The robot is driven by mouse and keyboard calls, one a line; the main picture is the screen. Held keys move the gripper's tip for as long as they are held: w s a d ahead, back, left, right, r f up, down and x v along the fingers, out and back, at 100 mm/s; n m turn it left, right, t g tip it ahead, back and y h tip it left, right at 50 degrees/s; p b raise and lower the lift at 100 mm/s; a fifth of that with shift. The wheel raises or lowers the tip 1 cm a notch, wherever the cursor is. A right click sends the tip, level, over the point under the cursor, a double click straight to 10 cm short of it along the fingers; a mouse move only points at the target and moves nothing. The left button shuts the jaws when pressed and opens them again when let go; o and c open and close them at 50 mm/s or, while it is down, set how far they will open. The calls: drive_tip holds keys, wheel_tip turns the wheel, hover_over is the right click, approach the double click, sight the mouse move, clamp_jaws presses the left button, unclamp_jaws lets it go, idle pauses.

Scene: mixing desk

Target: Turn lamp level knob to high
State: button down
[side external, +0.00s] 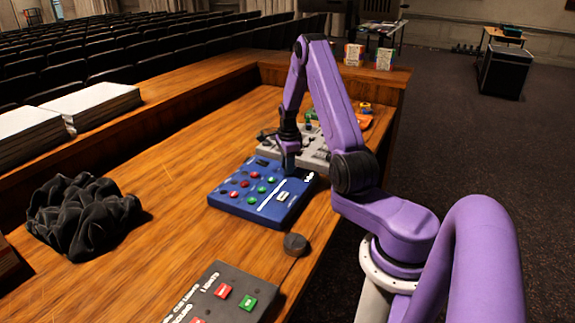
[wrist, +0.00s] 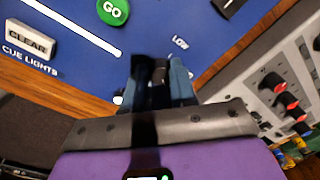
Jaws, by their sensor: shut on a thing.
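The blue cue panel (side external: 240,211) lies on the wooden desk, with rows of red and green buttons. In the wrist view the blue panel (wrist: 235,18) shows a green GO button (wrist: 112,10), a CLEAR button (wrist: 31,40) and a white line. The lamp level knob (wrist: 158,73) is dark and mostly hidden between the fingers, near the printed word LOW. Its exact setting cannot be read. My gripper (side external: 289,163) points down at the panel's far right corner. In the wrist view my gripper (wrist: 160,82) is shut on the knob.
A grey panel (side external: 309,151) with red-tipped knobs in the wrist view (wrist: 281,84) stands just beyond the blue one. A black button panel (side external: 222,284) and a dark round piece (side external: 295,244) lie nearer. Black crumpled cloth (side external: 82,216) and paper stacks (side external: 98,106) are at left.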

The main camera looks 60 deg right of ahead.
drive_tip(key=c, duration=0.9)
unclamp_jaws()
wheel_tip(320, 180, up, 17)
drive_tip(key=shift+s+a+r, duration=0.2)
drive_tip(key=shift+s+a, duration=0.1)
drive_tip(key=shift+a, duration=0.1)
